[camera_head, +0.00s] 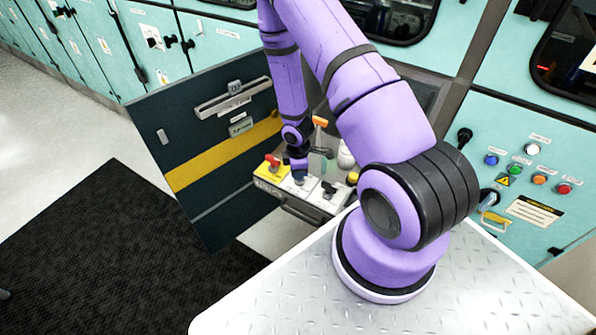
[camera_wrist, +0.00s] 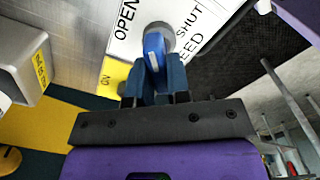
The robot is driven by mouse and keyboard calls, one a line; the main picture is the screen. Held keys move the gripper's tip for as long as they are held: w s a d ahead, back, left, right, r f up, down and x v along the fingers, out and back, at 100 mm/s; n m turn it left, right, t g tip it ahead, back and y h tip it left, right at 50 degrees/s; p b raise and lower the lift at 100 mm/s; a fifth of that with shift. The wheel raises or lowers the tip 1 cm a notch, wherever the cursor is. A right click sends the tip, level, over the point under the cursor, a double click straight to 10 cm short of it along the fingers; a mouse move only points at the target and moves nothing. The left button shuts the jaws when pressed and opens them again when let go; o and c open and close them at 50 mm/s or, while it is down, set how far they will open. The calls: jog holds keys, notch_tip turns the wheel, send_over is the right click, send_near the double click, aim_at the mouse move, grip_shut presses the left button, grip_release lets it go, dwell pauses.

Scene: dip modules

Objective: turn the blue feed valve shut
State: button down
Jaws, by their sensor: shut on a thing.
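The blue feed valve (camera_wrist: 155,48) shows in the wrist view as a blue lever on a round grey hub. The hub sits on a white plate (camera_wrist: 118,45) lettered OPEN on the left and SHUT and FEED on the right. The lever runs from the hub back towards my gripper (camera_wrist: 156,75), whose two dark fingers are shut on it, one on each side. In the head view my gripper (camera_head: 299,172) is down at the valve panel (camera_head: 265,186), and the blue lever is mostly hidden behind it.
A red-handled valve (camera_head: 272,160) on a yellow plate is just left of my gripper. A black handle (camera_head: 328,188) and a yellow knob (camera_head: 352,178) are to its right, and an orange handle (camera_head: 320,121) rises behind. A dark open door (camera_head: 205,140) stands close on the left.

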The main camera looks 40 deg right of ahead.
jog(key=m, duration=0.3)
jog(key=shift+w+d+m, duration=0.1)
jog(key=shift+m, duration=2.2)
jog(key=shift+d, duration=0.1)
jog(key=c, duration=1.1)
grip_release()
jog(key=shift+r, duration=5.4)
